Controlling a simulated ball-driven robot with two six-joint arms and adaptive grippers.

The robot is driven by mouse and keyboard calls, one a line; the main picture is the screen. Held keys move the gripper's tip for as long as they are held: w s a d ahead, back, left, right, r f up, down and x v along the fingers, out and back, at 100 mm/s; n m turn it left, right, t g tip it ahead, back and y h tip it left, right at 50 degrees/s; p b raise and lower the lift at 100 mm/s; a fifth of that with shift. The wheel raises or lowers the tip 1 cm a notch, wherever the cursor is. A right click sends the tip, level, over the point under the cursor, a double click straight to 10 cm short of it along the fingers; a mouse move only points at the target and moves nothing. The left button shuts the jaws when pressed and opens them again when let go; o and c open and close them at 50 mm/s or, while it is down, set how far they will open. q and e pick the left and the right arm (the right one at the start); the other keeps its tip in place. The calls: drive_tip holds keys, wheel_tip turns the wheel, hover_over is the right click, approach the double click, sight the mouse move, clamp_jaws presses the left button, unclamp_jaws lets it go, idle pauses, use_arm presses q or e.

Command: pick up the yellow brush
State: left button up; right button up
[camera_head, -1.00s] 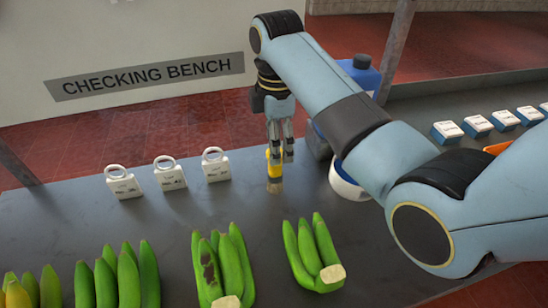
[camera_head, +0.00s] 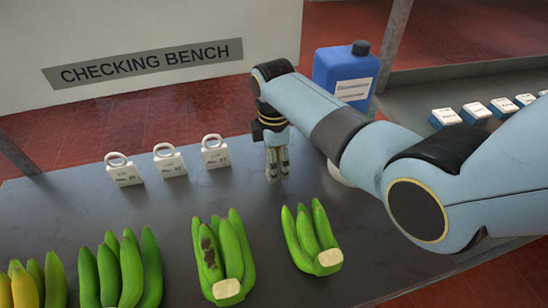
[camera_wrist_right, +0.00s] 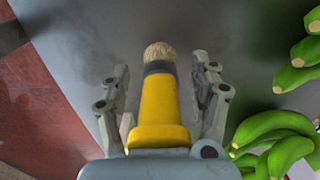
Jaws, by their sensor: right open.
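The yellow brush (camera_wrist_right: 162,105) shows in the right wrist view, with a yellow handle, a dark band and pale bristles pointing away from the wrist. My right gripper (camera_head: 277,176) is low over the bench, pointing down, its fingers open. In the right wrist view its fingers (camera_wrist_right: 160,80) stand on either side of the brush, with gaps visible on both sides. My left gripper is not in view.
Three white tags (camera_head: 169,161) stand left of the gripper on the dark bench (camera_head: 90,205). Green banana bunches (camera_head: 312,238) lie along the front. A blue jug (camera_head: 345,72) stands behind my right arm. Small blue-and-white boxes (camera_head: 475,112) sit at the right.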

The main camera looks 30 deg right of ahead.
clamp_jaws()
drive_tip(key=shift+r, duration=0.15)
drive_tip(key=shift+r, duration=0.25)
wheel_tip(320, 180, up, 3)
drive_tip(key=shift+w+r, duration=0.1)
drive_tip(key=s+d+r, duration=0.5)
drive_tip(key=s+r, duration=0.2)
drive_tip(key=s, duration=0.3)
drive_tip(key=shift+s, duration=0.35)
